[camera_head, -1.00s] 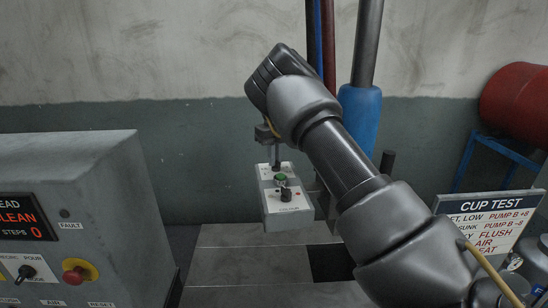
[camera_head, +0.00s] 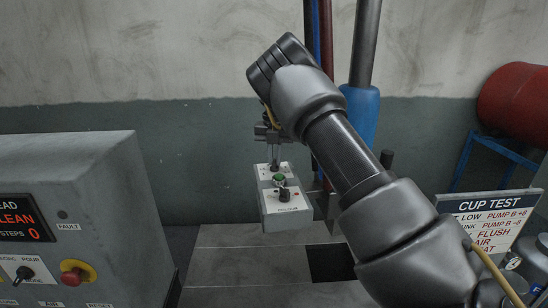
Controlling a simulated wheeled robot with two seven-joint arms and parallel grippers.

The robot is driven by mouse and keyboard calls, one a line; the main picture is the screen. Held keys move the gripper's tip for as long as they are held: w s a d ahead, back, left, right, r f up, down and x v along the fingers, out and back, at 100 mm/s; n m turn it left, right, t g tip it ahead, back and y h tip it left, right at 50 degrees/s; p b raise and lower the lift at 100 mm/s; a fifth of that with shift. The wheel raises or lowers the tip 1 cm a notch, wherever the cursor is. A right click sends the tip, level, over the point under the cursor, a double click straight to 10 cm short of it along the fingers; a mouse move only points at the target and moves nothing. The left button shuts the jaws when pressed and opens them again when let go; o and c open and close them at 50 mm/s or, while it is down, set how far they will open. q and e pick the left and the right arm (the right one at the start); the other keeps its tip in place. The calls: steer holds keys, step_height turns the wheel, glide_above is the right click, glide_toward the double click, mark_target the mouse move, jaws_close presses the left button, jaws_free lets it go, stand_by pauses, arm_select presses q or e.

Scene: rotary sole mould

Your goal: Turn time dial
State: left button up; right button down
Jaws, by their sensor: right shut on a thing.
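A small light grey control box (camera_head: 285,221) hangs in the middle of the view, with a green button (camera_head: 279,178) and a black knob (camera_head: 284,193) on its sloped face. Another dial sits at the back of the face, mostly hidden. My right arm comes in from the right, and my right gripper (camera_head: 273,163) points down with its fingers at the back of the box face, shut on that rear dial. The printed labels on the box are too small to read. My left gripper is not in view.
A grey cabinet (camera_head: 90,170) with a red display, a black selector (camera_head: 23,274) and a red emergency button (camera_head: 75,273) stands at left. A CUP TEST sign (camera_head: 490,222) stands at right. Pipes and a red drum (camera_head: 515,105) are behind.

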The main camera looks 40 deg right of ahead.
mark_target(274, 160)
steer(key=shift+m, duration=0.3)
stand_by(0.4)
steer(key=c, duration=1.5)
jaws_free()
steer(key=shift+r, duration=0.1)
step_height(274, 160, up, 11)
steer(key=shift+f, duration=0.2)
steer(key=shift+f, duration=0.1)
step_height(274, 160, down, 10)
steer(key=shift+a+r, duration=0.1)
steer(key=shift+r, duration=0.15)
steer(key=shift+f, duration=0.55)
